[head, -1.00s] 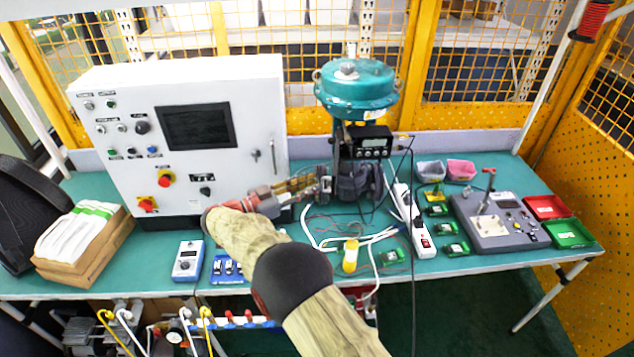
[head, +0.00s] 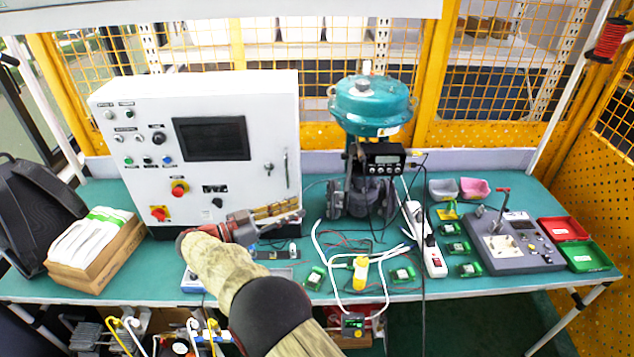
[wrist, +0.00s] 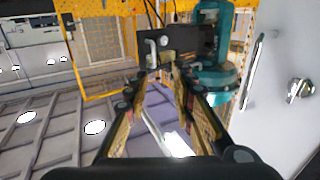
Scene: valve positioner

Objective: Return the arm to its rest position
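My gripper (head: 298,215) is in front of the lower right of the white control cabinet (head: 145,180), its fingers pointing right. In the wrist view the two fingers of my gripper (wrist: 160,73) are apart with nothing between them. The teal valve actuator (head: 371,104) stands to the right of my gripper, with the black positioner (head: 384,157) mounted on its front. The gripper is clear of both. The wrist view also shows the teal actuator (wrist: 214,78) at upper right. My forearm hides part of the bench's front edge.
The bench (head: 480,286) holds a white power strip (head: 432,250), a yellow bottle (head: 360,273), loose cables and several green parts. A grey test unit (head: 510,260) and red and green trays (head: 590,256) stand right. A cardboard box (head: 100,260) and black backpack (head: 38,215) stand left.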

